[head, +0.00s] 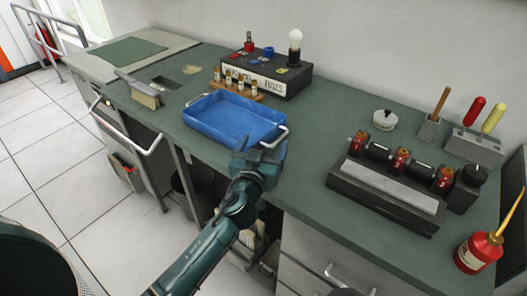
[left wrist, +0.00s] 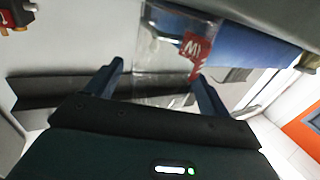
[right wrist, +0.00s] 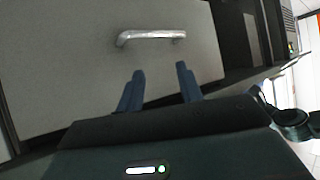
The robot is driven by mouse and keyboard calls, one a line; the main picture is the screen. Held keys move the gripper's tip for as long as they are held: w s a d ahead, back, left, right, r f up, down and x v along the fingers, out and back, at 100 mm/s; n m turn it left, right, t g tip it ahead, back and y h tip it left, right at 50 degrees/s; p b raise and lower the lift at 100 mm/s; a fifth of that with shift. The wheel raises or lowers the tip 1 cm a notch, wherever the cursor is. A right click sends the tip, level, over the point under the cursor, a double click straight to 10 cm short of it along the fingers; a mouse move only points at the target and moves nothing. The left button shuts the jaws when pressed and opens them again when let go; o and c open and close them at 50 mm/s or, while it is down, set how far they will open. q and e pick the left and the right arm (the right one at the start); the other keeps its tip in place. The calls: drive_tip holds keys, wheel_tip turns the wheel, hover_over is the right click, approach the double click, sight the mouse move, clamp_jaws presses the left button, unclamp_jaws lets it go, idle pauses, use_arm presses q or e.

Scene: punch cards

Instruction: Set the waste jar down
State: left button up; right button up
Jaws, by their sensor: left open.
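The waste jar (left wrist: 160,52) is clear, with a red label (left wrist: 200,45) bearing a white letter, and shows in the left wrist view just beyond and between my left fingers. My left gripper (left wrist: 160,72) is open around its near side; I cannot tell whether a finger touches it. In the head view my left gripper (head: 262,158) is at the counter's front edge, by the right end of the blue tray (head: 205,133), and the jar cannot be made out there. My right gripper (right wrist: 160,70) is open and empty, facing a drawer handle (right wrist: 150,38).
The green counter (head: 305,125) has free room between the tray and the dark rack of red-capped parts (head: 385,195). A fuse box (head: 265,75) with a bulb and a wooden vial rack (head: 237,88) stand behind the tray. A brush (head: 143,93) lies left. A red oil can (head: 477,252) stands front right.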

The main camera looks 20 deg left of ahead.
use_arm(q)
drive_tip(key=shift+s, duration=0.15)
drive_tip(key=shift+c, duration=0.5)
drive_tip(key=c, duration=1.1)
drive_tip(key=shift+c, duration=0.3)
drive_tip(key=shift+r, duration=0.2)
